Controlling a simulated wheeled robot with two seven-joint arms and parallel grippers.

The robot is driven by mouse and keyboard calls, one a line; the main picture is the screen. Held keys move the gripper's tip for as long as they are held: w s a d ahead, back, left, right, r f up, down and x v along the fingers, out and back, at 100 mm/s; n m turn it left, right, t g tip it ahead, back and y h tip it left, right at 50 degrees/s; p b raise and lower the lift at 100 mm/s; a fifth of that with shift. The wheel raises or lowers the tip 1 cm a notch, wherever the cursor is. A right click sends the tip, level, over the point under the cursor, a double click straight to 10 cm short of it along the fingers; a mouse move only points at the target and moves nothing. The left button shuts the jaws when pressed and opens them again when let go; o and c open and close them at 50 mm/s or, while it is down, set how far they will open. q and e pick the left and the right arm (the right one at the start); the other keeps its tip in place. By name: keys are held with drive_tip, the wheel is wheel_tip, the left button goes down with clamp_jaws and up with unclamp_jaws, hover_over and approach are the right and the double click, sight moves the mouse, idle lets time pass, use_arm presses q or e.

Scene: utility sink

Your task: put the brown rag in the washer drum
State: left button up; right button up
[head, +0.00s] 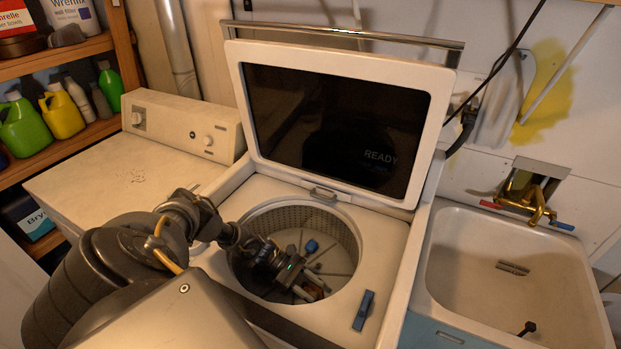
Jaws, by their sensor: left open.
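The top-loading washer has its lid up, and its round drum (345,232) is open. My left gripper (306,292) reaches down inside the drum, with its fingers near the drum floor at the front. The gripper is open. A small reddish-brown patch, which looks like the brown rag (316,290), shows at the fingertips low in the drum. Most of it is hidden by the fingers, and I cannot tell whether they touch it. My right gripper is not in view.
The raised lid (335,115) with dark glass stands behind the drum. A blue piece (362,310) lies on the washer's right front rim. A sink (510,270) with a brass tap (535,200) is at right. A second machine (125,178) and bottle shelves are at left.

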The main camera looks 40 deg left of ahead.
use_arm(q)
drive_tip(key=shift+r+p, duration=0.3)
drive_tip(key=shift+r, duration=0.05)
drive_tip(key=shift+r+p, duration=0.45)
drive_tip(key=shift+p, duration=0.05)
drive_tip(key=b+v, duration=0.3)
drive_tip(key=v, duration=0.4)
drive_tip(key=shift+a, duration=0.2)
